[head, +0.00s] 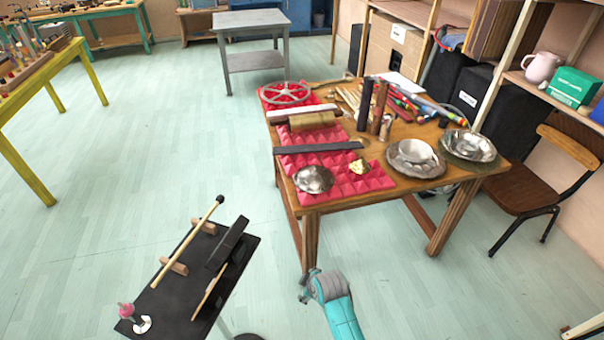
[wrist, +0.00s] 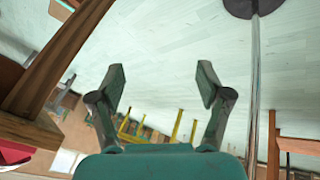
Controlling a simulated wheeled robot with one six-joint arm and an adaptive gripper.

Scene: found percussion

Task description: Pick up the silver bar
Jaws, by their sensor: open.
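A long flat grey bar (head: 318,148), the likeliest silver bar, lies crosswise on the red bumpy foam (head: 335,182) on the wooden table. Its right end reaches near a small round brassy piece. My gripper (wrist: 160,82) is open and empty in the wrist view, its two fingers spread wide over floor in the distance. In the head view my teal arm comes in at the bottom, in front of the table's near edge and below the bar. The bar does not show in the wrist view.
Metal dishes (head: 415,158) stand at right. A black stand (head: 190,275) with a mallet (head: 193,241) is left of my arm. Floor between is clear.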

